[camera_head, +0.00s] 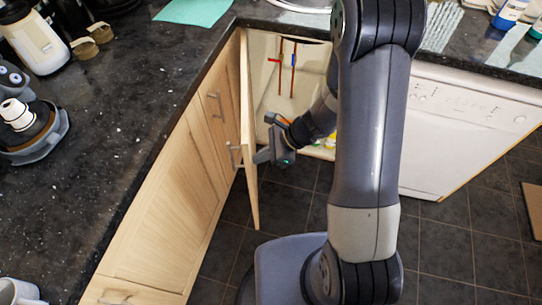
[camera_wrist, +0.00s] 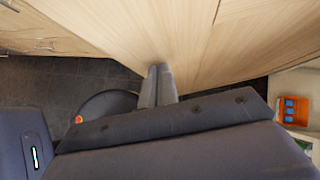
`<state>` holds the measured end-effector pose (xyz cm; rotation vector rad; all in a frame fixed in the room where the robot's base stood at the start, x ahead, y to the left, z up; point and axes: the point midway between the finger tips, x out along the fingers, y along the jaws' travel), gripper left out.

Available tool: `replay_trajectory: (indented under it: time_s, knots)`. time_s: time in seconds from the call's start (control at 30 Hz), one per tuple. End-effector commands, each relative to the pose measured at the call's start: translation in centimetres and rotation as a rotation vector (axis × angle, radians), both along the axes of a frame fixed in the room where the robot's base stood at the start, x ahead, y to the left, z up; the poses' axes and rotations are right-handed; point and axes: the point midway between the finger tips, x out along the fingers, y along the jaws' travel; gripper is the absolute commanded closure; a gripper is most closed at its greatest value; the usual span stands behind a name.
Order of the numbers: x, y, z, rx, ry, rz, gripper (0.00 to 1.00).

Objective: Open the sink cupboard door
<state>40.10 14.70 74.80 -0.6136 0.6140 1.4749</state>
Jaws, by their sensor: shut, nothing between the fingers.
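The sink cupboard door (camera_head: 249,130) is a pale wood panel standing wide open at the left side of the cupboard opening. The cupboard's light interior (camera_head: 275,85) shows, with red and blue pipes on its back wall. My gripper (camera_head: 260,157) is on the inner side of the door, with its fingertips at or very near the panel. In the wrist view my closed fingers (camera_wrist: 160,76) point at the wood door face (camera_wrist: 190,35) and hold nothing. I cannot tell whether they touch it. My arm hides part of the cupboard's right side.
Pale wood cabinets (camera_head: 165,190) with metal handles run along the left under a dark granite worktop (camera_head: 130,110). A white dishwasher (camera_head: 460,125) stands to the right. An orange item (camera_wrist: 291,110) shows at the right of the wrist view. Dark tiled floor (camera_head: 450,240) is open at the lower right.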

Motion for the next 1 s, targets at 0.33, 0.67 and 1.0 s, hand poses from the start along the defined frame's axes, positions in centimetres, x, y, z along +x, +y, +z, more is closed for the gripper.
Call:
replay_trajectory:
  time_s: [0.33,0.67,1.0]
  knots:
    - [-0.3,6.4,-0.4,-0.002,-0.003,-0.132,1.0]
    - [-0.3,8.8,-0.1,0.001,0.003,-0.194,1.0]
    - [-0.3,8.7,0.0,0.001,0.003,-0.194,1.0]
